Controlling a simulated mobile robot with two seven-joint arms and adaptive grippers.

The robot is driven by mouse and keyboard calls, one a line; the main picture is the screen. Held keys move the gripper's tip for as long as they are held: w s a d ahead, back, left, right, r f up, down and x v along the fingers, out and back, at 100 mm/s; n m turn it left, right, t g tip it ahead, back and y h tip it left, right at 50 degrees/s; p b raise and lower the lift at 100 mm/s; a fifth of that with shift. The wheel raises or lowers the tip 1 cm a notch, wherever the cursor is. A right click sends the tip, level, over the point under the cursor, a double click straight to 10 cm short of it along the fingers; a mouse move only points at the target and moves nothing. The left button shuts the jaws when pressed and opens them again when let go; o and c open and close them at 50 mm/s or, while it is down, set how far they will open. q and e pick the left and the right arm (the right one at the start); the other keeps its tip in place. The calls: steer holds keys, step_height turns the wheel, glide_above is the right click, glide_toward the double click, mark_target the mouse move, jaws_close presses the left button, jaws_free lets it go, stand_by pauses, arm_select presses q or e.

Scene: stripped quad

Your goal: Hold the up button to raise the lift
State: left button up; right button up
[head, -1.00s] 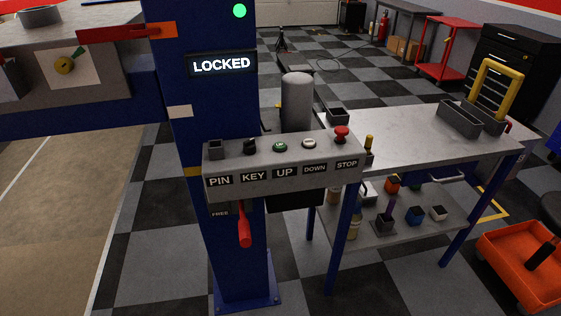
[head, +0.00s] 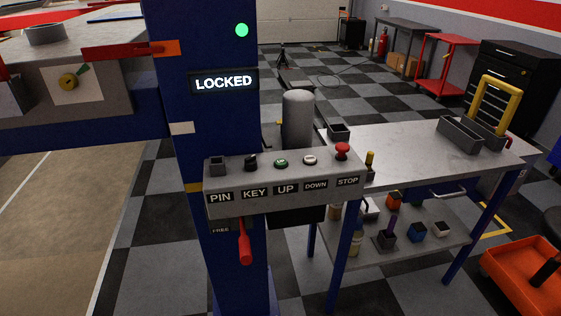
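The green UP button (head: 282,163) sits on top of the grey control box (head: 283,199), above its UP label. To its left are the black KEY switch (head: 250,161) and the PIN socket (head: 217,166). To its right are the white DOWN button (head: 310,160) and the red STOP button (head: 342,151). The box is fixed to the blue lift post (head: 217,45). A sign (head: 224,83) on the post reads LOCKED, below a lit green lamp (head: 241,30). Neither of my grippers is in view.
A red lever (head: 244,244) hangs below the box by a FREE label. A grey-topped bench (head: 400,150) with a lower shelf of small items stands right of the box. An orange tray (head: 525,277) is at lower right. Checkered floor is open behind.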

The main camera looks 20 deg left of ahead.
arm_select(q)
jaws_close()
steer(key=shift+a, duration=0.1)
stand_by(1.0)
